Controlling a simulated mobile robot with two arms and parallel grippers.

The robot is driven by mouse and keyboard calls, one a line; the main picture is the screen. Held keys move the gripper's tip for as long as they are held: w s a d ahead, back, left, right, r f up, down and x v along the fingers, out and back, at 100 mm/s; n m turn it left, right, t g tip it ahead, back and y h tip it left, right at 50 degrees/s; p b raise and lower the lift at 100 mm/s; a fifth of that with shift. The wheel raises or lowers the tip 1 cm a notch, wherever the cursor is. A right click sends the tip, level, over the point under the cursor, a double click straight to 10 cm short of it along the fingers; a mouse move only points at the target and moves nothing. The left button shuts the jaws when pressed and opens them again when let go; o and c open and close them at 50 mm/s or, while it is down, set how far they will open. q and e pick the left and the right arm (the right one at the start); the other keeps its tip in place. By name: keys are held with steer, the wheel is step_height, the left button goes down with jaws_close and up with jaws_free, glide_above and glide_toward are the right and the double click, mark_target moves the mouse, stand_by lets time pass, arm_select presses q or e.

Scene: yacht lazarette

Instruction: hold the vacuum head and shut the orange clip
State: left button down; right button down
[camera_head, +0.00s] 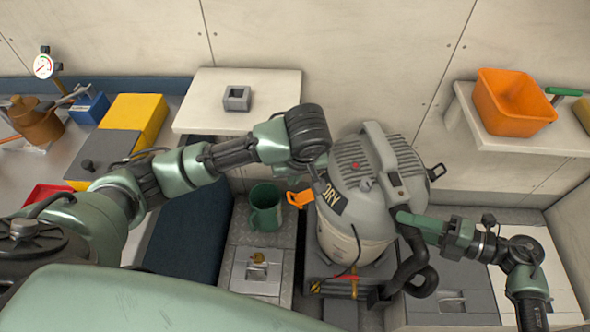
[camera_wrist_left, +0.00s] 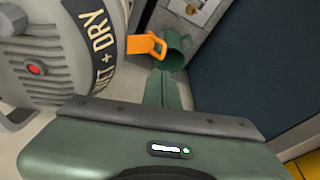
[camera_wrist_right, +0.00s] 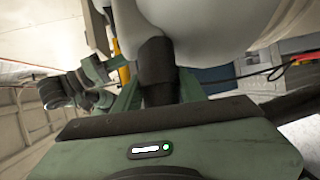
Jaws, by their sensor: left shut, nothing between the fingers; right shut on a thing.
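The grey vacuum head (camera_head: 352,158) sits on top of the pale vacuum tank (camera_head: 345,243); part of the head shows in the left wrist view (camera_wrist_left: 75,65). The orange clip (camera_head: 299,198) sticks out from the vacuum's left side; it also shows in the left wrist view (camera_wrist_left: 145,44). My left gripper (camera_wrist_left: 162,76) is shut and empty, its fingertips just below the clip in that view and apparently not touching it. In the head view my wrist hides those fingers. My right gripper (camera_head: 402,216) is shut on the black hose (camera_wrist_right: 157,72) at the vacuum's right side.
A green mug (camera_head: 265,208) stands left of the vacuum, close behind the clip in the left wrist view. A black clip (camera_head: 436,172) is on the vacuum's right side. A shelf with an orange bin (camera_head: 512,103) is at right; a white shelf (camera_head: 205,100) is behind my left arm.

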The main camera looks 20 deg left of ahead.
arm_select(q)
glide_above(288, 197)
steer(key=f, duration=0.6)
steer(key=shift+d+f, duration=0.1)
steer(key=shift+d, duration=0.25)
arm_select(e)
steer(key=shift+f, duration=0.1)
arm_select(q)
steer(key=shift+x, duration=0.8)
steer(key=shift+s+f, duration=0.1)
steer(key=shift+s, duration=0.15)
steer(key=shift+s+f+t+h, duration=0.2)
steer(key=shift+f+t+h, duration=0.25)
steer(key=shift+h, duration=0.25)
steer(key=shift+a+f+t+h, duration=0.2)
steer(key=shift+t+h, duration=0.15)
steer(key=shift+h, duration=0.15)
steer(key=f, duration=0.4)
steer(key=shift+s+a+f, duration=0.15)
steer(key=shift+a+f, duration=0.05)
steer(key=shift+a, duration=0.1)
